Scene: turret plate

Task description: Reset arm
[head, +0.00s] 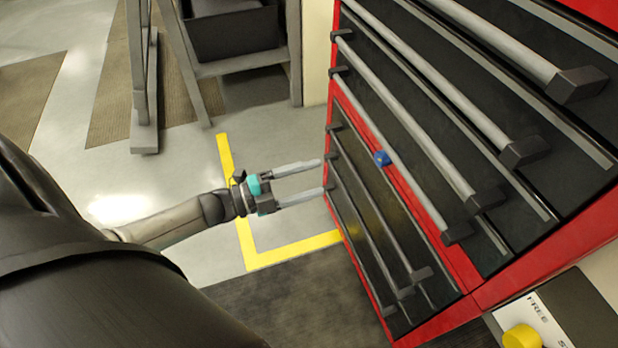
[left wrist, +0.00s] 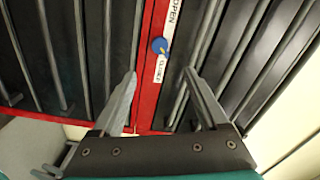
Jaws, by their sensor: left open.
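My left gripper (head: 322,175) is open and empty in the head view, its two fingers pointing right toward a red tool cabinet (head: 463,277) with black drawers. In the left wrist view the open fingers (left wrist: 158,82) spread on either side of the cabinet's red vertical strip (left wrist: 147,85). A blue knob (left wrist: 159,45) sits on that strip between the labels "OPEN" and "CLOSE"; it also shows in the head view (head: 382,158). The fingertips look close to the drawer handles, but I cannot tell whether they touch. My right gripper is not in view.
Long grey drawer handles (head: 402,117) stick out from the cabinet front. A yellow button (head: 522,337) on a labelled panel is at the lower right. A dark bin (head: 235,35) on a metal rack stands at the back. Floor with yellow tape (head: 291,250) is open around my left arm.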

